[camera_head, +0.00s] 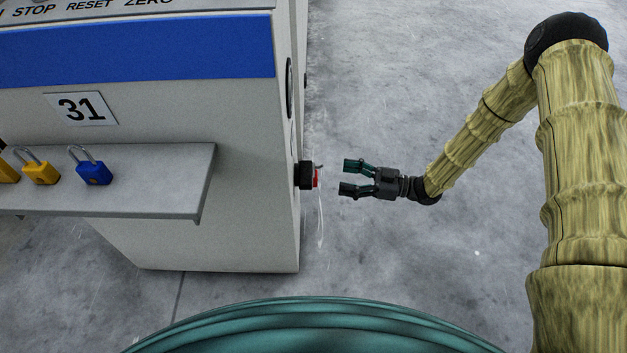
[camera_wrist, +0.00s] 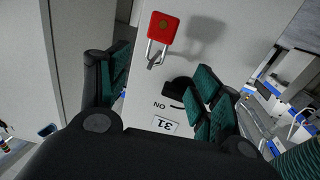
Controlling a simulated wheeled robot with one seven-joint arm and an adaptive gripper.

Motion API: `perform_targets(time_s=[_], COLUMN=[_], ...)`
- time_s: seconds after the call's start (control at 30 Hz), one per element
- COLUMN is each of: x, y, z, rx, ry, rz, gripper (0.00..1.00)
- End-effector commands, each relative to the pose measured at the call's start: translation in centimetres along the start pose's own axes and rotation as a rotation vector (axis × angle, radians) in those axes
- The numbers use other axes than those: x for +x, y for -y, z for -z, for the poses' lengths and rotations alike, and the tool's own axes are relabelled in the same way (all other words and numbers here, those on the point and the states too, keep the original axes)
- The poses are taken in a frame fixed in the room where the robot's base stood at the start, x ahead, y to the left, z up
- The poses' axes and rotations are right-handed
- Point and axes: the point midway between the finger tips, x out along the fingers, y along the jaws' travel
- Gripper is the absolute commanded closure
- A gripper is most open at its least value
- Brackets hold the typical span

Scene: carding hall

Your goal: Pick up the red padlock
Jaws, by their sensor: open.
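The red padlock (camera_wrist: 163,27) shows at the top of the wrist view, its silver shackle pointing down in the picture, towards a small grey part. Whether the shackle passes through that part I cannot tell. In the head view only a small red sliver of the padlock (camera_head: 316,178) shows, beside a black switch (camera_head: 306,175) on the cabinet's right side. My gripper (camera_head: 346,176) is open and empty, a short gap to the right of the padlock, fingers pointing at it. In the wrist view my gripper (camera_wrist: 153,68) has its fingers spread, with the padlock beyond them.
The grey cabinet (camera_head: 200,125) fills the left, with a "31" label (camera_head: 81,109). Its shelf (camera_head: 150,185) holds a blue padlock (camera_head: 93,172) and yellow padlocks (camera_head: 41,172). Floor (camera_head: 420,90) around my gripper is clear.

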Motion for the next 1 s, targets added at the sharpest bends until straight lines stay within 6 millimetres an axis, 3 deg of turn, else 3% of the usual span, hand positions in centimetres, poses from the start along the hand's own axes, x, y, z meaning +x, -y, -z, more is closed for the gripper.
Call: perform_targets(time_s=[0.3, 0.57, 1.0], x=[4.2, 5.5, 9.9], y=[0.0, -0.1, -0.6], z=[-0.3, -0.3, -0.6], rx=[0.001, 0.002, 0.001], ry=[-0.001, 0.0, 0.0], rz=[0.0, -0.001, -0.001], gripper=[0.35, 0.35, 0.35])
